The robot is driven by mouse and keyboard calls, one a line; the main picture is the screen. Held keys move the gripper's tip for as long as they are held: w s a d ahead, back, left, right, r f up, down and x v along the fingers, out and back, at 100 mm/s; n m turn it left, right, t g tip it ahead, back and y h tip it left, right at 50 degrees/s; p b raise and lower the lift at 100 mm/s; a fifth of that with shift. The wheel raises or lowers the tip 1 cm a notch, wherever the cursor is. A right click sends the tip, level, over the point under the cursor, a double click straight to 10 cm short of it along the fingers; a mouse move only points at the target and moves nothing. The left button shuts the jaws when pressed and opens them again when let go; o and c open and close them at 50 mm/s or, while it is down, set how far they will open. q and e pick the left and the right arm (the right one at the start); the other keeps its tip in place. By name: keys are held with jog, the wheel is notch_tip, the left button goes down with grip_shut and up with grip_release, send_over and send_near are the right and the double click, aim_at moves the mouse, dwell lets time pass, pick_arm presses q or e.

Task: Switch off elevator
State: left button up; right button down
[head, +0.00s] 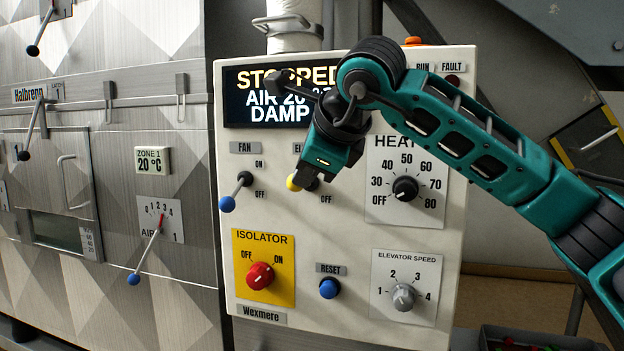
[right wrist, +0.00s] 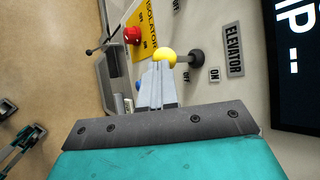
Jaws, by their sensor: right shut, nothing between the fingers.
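The elevator switch is a lever with a yellow ball (head: 293,182) on the pale control panel (head: 350,262). In the head view the ball sits about level with its dark mount, higher than the fan's blue ball. My right gripper (head: 302,180) is shut and empty, right at the ball, and covers part of the mount and label. In the right wrist view the closed fingertips (right wrist: 157,66) meet the edge of the yellow ball (right wrist: 167,56); contact cannot be told for sure. The ELEVATOR label (right wrist: 234,50) with ON and OFF shows there.
The fan lever (head: 227,204) with a blue ball is left of the elevator switch. Below are the red isolator knob (head: 260,276), blue reset button (head: 329,288) and elevator speed knob (head: 404,297). The heat knob (head: 405,189) is to the right. The display (head: 280,97) reads STOPPED.

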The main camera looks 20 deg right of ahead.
pick_arm(q)
jog(key=shift+h, duration=0.4)
jog(key=d+f+b, duration=0.1)
jog(key=b, duration=0.1)
jog(key=w+d+f+b, duration=0.1)
jog(key=f+b, duration=0.1)
jog(key=b, duration=0.1)
jog(key=f+b, duration=0.1)
jog(key=b, duration=0.2)
jog(key=shift+w+d+f, duration=0.2)
jog(key=shift+w+d, duration=0.1)
jog(key=shift+d, duration=0.1)
pick_arm(e)
jog(key=f+t, duration=0.1)
jog(key=f, duration=0.1)
jog(key=f+n+t+h, duration=0.1)
jog(key=f, duration=0.1)
jog(key=shift+s+a+f+t, duration=0.2)
jog(key=shift+f+t, duration=0.1)
jog(key=shift+f, duration=0.1)
pick_arm(q)
jog(key=shift+r, duration=0.1)
pick_arm(e)
jog(key=shift+r, duration=0.2)
pick_arm(q)
jog(key=shift+r+p, duration=0.4)
jog(key=shift+p, duration=0.15)
pick_arm(e)
jog(key=shift+r, duration=0.6)
